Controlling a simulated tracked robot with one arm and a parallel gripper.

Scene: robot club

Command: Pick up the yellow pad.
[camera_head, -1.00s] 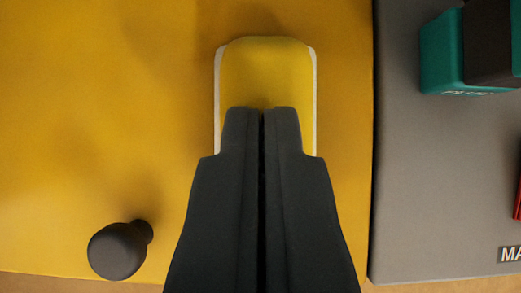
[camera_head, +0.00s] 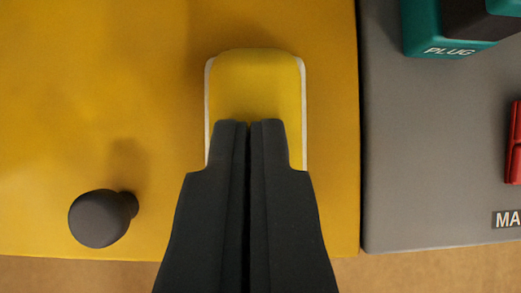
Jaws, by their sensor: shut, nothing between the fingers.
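The yellow pad (camera_head: 255,85) lies on a yellow-orange mat (camera_head: 90,90). It has rounded corners and pale edges along its left and right sides. My gripper (camera_head: 249,122) is shut and empty, with its dark fingertips over the pad's middle in the picture. The fingers hide the pad's near part. I cannot tell whether the fingertips touch the pad or are above it.
A dark rounded knob (camera_head: 100,218) is on the mat at lower left. To the right is a grey mat (camera_head: 430,150) with a teal block marked "PLUG" (camera_head: 425,35), a red object (camera_head: 514,145) and a label (camera_head: 507,219).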

